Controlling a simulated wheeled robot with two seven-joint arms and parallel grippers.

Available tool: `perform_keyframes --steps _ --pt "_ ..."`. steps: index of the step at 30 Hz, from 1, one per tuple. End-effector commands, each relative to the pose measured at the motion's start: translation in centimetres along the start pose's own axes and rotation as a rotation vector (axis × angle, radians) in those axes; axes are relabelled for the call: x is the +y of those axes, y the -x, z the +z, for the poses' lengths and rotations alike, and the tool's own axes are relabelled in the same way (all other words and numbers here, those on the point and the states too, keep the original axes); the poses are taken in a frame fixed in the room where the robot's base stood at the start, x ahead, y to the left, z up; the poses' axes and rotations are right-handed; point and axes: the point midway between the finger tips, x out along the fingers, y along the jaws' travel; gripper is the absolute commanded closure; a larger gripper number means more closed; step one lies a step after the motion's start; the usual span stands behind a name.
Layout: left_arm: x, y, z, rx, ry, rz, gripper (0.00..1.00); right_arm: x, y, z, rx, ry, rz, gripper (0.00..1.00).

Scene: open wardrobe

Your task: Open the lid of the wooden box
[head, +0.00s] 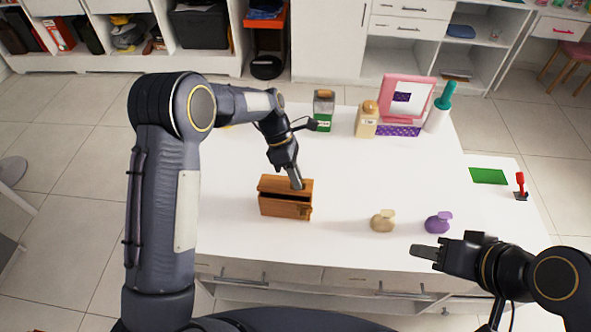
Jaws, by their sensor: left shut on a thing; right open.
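The wooden box (284,208) stands on the white table, left of the middle. Its lid (272,185) is raised a little, with a dark gap showing between lid and body. My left gripper (297,184) reaches down from behind and is shut at the lid's right part. The fingertips and the exact grip are too small to make out. My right gripper (428,252) is open and empty near the table's front right edge, well away from the box.
A beige bottle (382,221) and a purple bottle (438,223) stand right of the box. A green-labelled jar (323,112), a tan bottle (367,121), a pink frame (407,99) and a white bottle with a teal top (440,108) stand at the back. The table's middle is clear.

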Motion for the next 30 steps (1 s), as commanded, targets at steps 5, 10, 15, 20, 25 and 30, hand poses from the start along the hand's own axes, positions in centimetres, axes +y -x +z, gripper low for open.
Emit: perform_keyframes --steps 5,10,15,20,25,30 --pt "0.6 0.8 0.3 0.001 0.046 -0.108 1.00 -0.9 1.9 -1.0 0.000 0.000 0.000 0.58" --pt "1.1 1.0 0.4 0.000 0.076 -0.183 1.00 -1.1 2.4 -1.2 0.000 0.000 0.000 0.58" --pt "1.4 1.1 0.4 0.000 0.094 -0.224 1.00 -1.2 2.7 -1.3 -0.001 0.000 0.000 0.58" --pt "1.4 1.1 0.5 0.000 0.100 -0.240 1.00 -1.2 2.7 -1.4 -0.001 0.000 0.000 0.58" --pt "1.4 1.1 0.5 0.000 0.100 -0.241 1.00 -1.2 2.7 -1.4 -0.001 0.000 0.000 0.58" --pt "1.4 1.1 0.5 0.000 0.100 -0.240 1.00 -1.2 2.7 -1.4 0.000 0.000 0.000 0.59"
